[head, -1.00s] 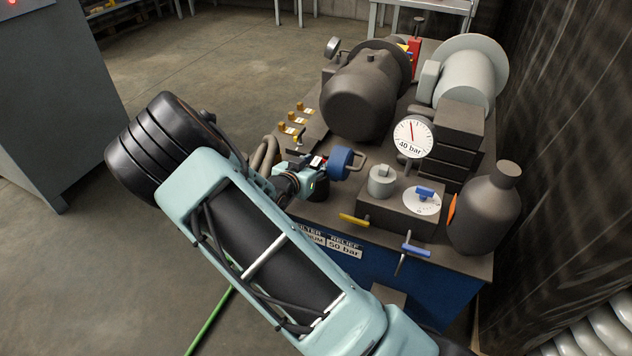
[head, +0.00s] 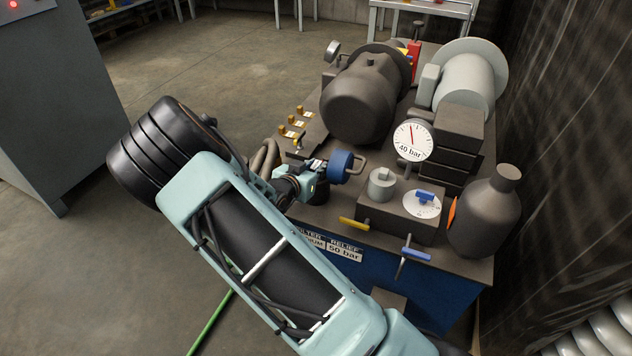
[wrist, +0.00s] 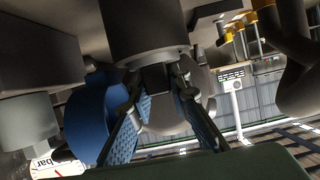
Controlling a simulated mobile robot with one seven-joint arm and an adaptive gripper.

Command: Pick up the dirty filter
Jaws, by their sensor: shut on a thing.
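My gripper (wrist: 160,82) is shut on a small dark block at the end of a dark cylinder, which I take to be the dirty filter (wrist: 148,28). The wrist view looks upside down, with the cylinder at the top and the fingers reaching up from below. In the head view my gripper (head: 320,168) is at the left edge of the machine top, above a dark can (head: 318,192). My own wrist partly hides this spot. I cannot tell whether the filter is raised. A blue round part (head: 341,165) with a loop handle stands close beside the gripper.
To the right are a valve block (head: 390,218) with a silver knob, a gauge (head: 413,140) marked 40 bar, and a dark bottle-shaped vessel (head: 487,215). A dark motor (head: 357,105) stands behind. Small brass fittings (head: 291,130) line the left edge. Open floor lies left.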

